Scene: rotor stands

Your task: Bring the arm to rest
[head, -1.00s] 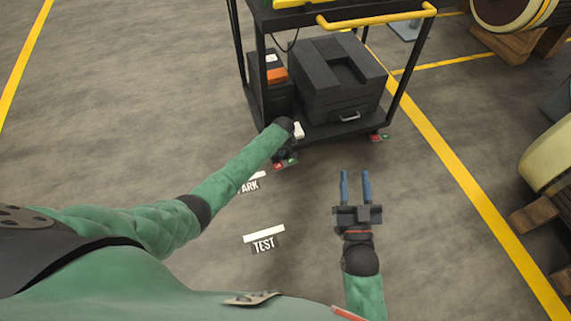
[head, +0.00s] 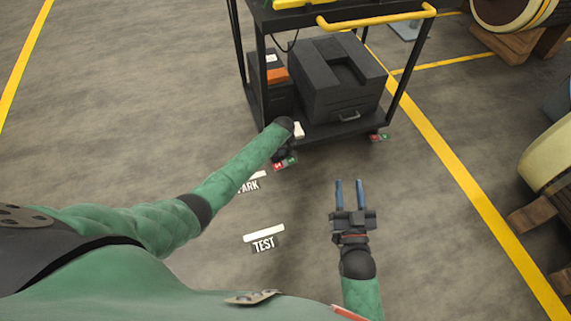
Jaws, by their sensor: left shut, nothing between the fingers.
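My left arm (head: 240,166) reaches in from the left, and its dark wrist end (head: 283,127) overlaps the lower front-left corner of the cart. My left gripper (head: 285,152) shows only as a small dark shape below that wrist, shut and empty; its fingers can hardly be made out. I cannot tell whether it touches the cart. My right gripper (head: 350,190) is over the floor in front of the cart, its two blue fingers apart and pointing towards the cart, with nothing between them.
A black cart (head: 340,127) with a yellow handle (head: 380,17) carries a dark case (head: 335,80) on its lower shelf. Floor markings read TEST (head: 264,244) and PARK, partly covered. A yellow line (head: 455,165) runs along the right. Wooden supports (head: 535,212) stand at the right edge. The left floor is clear.

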